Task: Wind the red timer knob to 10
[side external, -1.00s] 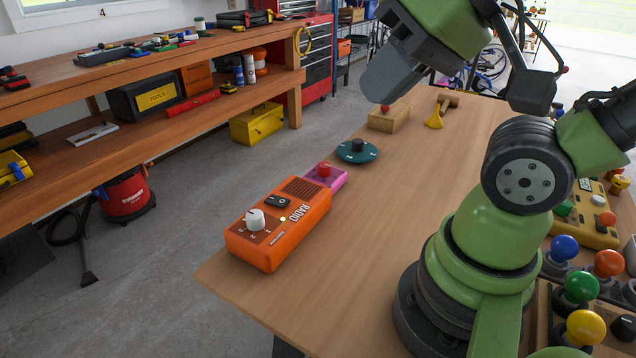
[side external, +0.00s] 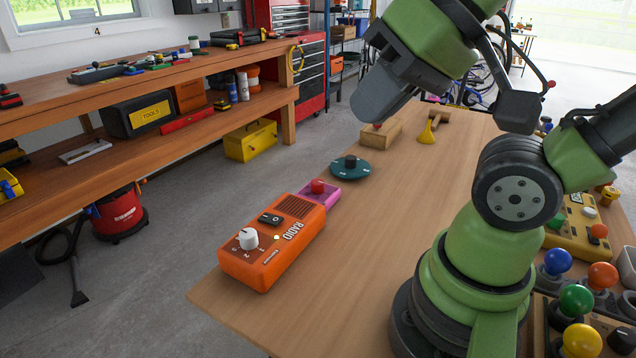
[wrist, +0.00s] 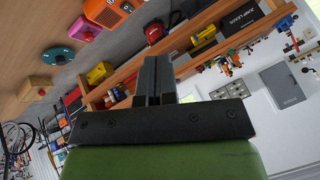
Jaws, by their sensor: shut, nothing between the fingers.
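A small pink box (side external: 321,196) with a round red knob (side external: 318,186) stands on the table behind the orange radio. It also shows at the upper left in the wrist view (wrist: 82,27). Its markings are too small to read. A wooden block (side external: 381,137) farther back also bears a small red knob (side external: 377,126); I cannot tell for certain which is the timer. My gripper (side external: 368,106) is shut and empty, raised above the table around the wooden block and teal dial in the side view. Its closed fingers (wrist: 156,72) point away from the wrist, touching nothing.
The orange radio (side external: 262,262) with a white knob stands at the table's near left edge. A teal dial (side external: 350,172) with a black knob lies between the pink box and wooden block. A yellow funnel-like thing (side external: 427,133) is at the back. The middle of the table (side external: 400,190) is clear.

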